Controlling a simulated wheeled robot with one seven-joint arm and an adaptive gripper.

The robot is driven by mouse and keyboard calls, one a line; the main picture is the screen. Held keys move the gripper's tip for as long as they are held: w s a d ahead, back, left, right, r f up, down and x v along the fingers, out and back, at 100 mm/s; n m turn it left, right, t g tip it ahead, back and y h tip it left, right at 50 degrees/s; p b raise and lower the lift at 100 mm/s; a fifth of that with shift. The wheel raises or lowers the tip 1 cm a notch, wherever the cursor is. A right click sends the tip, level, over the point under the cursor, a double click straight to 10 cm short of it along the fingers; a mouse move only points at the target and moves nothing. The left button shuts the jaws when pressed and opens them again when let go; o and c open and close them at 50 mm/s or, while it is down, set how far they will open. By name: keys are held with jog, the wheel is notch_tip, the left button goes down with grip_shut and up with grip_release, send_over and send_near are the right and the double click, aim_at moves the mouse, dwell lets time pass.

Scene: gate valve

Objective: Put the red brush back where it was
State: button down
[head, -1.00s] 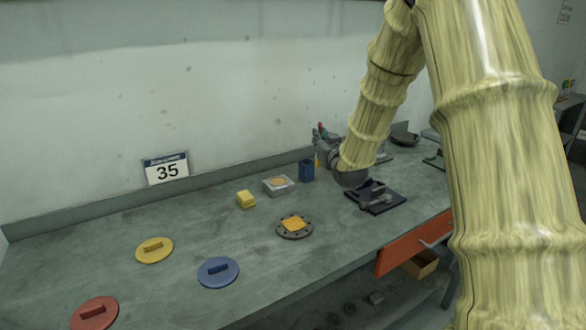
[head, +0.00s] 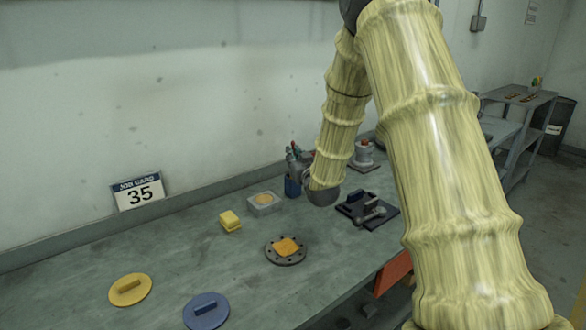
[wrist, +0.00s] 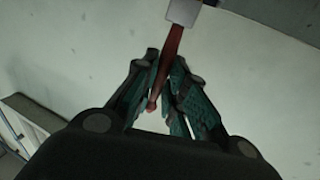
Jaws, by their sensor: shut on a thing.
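My gripper (head: 294,156) is at the back of the bench in the head view, just above the blue holder (head: 292,187), which my arm partly covers. In the wrist view my gripper (wrist: 166,72) is shut on the red handle of the brush (wrist: 171,58). The handle runs up between the teal fingers, slightly tilted, to a pale block-like head (wrist: 183,12) at the top edge, partly cut off. The brush is too small to make out clearly in the head view. I cannot tell whether it touches the holder.
A grey box (head: 264,204) and a yellow block (head: 230,221) lie left of the holder. A round flange (head: 285,251) with an orange top sits in front. A dark plate with a grey fitting (head: 368,210) and a valve-like part (head: 363,156) stand right. Yellow (head: 130,290) and blue (head: 206,311) discs lie front left.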

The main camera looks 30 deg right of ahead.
jog(key=shift+f, duration=2.05)
jog(key=shift+f, duration=0.2)
jog(key=c, duration=1.5)
grip_release()
jog(key=shift+o, duration=0.2)
jog(key=shift+r, duration=0.1)
jog(key=b+v, duration=0.1)
jog(key=v, duration=1.1)
jog(key=shift+b, duration=0.35)
